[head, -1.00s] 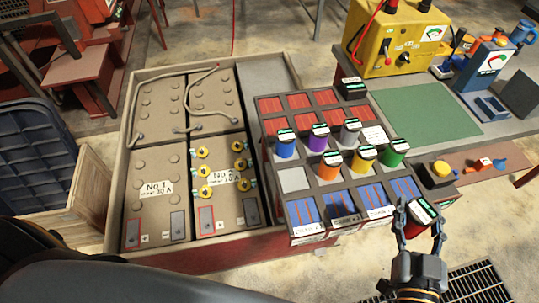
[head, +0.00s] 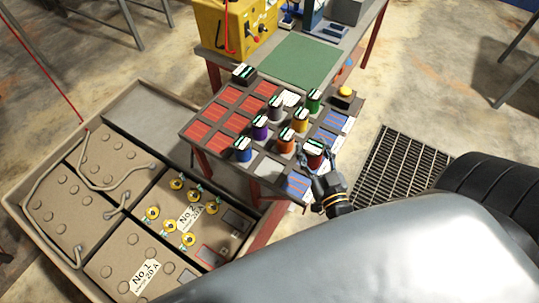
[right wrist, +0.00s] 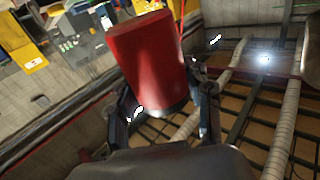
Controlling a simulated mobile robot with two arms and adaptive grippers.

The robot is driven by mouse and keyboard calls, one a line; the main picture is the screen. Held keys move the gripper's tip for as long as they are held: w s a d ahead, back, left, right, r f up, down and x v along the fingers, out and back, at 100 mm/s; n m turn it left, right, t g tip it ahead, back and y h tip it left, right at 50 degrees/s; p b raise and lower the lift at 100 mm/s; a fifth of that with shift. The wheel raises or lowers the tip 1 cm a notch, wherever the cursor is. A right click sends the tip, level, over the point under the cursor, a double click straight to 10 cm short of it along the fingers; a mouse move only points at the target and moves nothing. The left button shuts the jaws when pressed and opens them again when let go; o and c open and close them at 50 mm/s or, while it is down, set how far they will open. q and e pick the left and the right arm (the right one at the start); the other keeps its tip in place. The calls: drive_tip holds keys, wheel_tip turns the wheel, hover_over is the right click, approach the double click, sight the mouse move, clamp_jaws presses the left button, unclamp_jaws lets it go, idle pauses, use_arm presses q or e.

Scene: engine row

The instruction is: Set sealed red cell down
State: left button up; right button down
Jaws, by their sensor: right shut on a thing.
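The sealed red cell (head: 314,152) has a white and dark cap in the head view. I cannot tell whether the cell touches the rack. In the right wrist view the red cell (right wrist: 150,55) fills the space between the fingers of the gripper (right wrist: 165,105) and looks tilted. My left gripper is not in view.
Blue (head: 243,151), purple (head: 260,131), grey (head: 276,111), orange (head: 286,144), yellow (head: 300,121) and green (head: 313,102) cells stand close together in the rack. A floor grate (head: 400,170) is to the right.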

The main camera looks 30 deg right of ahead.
drive_tip(key=shift+d+r+h+p, duration=0.3)
drive_tip(key=shift+d+r, duration=0.1)
drive_tip(key=shift+d, duration=0.3)
drive_tip(key=shift+s+d, duration=0.1)
drive_tip(key=shift+d, duration=0.2)
drive_tip(key=shift+f, duration=0.15)
drive_tip(key=w+a+f+b, duration=0.9)
drive_tip(key=f, duration=0.1)
drive_tip(key=shift+w+a, duration=0.25)
drive_tip(key=shift+a, duration=0.15)
wheel_tip(320, 180, down, 3)
drive_tip(key=b, duration=0.3)
drive_tip(key=shift+w+f+b, duration=0.1)
drive_tip(key=shift+b, duration=0.25)
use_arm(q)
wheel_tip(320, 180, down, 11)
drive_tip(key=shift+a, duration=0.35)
